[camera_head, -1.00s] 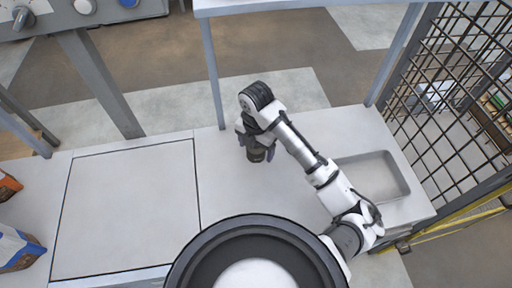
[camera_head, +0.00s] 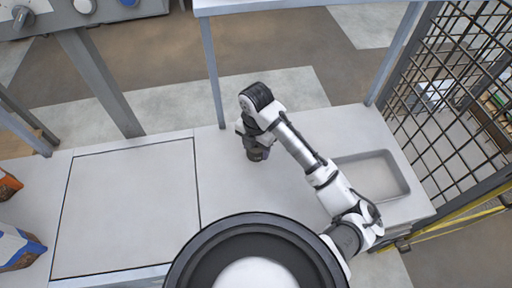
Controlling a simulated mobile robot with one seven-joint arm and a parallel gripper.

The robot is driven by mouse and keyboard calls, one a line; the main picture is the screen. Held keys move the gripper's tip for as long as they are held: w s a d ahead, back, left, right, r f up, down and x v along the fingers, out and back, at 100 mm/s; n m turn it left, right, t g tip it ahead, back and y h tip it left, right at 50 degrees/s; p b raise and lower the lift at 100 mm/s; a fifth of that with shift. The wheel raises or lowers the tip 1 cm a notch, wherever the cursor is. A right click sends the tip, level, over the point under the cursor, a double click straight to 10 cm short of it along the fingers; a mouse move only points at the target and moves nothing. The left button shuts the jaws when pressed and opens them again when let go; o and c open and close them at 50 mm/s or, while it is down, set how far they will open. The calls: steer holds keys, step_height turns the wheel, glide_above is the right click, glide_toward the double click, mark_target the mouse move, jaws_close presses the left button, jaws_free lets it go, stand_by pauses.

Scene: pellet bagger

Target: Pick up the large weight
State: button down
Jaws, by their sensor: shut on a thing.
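The large weight (camera_head: 257,154) is a dark, roughly cylindrical piece on the pale counter, under the end of my arm. My gripper (camera_head: 254,139) points down over it and is shut on it. The wrist and the fingers hide the weight's upper part. I cannot tell whether its base touches the counter or is just clear of it.
A shallow tray (camera_head: 397,178) is sunk in the counter at right. A square platform (camera_head: 125,205) lies at left, bare, with printed bags (camera_head: 18,249) at the far left edge. A wire mesh fence (camera_head: 450,95) stands at right. A metal post (camera_head: 213,75) rises behind the counter.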

steer(key=shift+r, duration=0.1)
step_height(320, 180, up, 10)
steer(key=shift+f, duration=0.1)
stand_by(0.5)
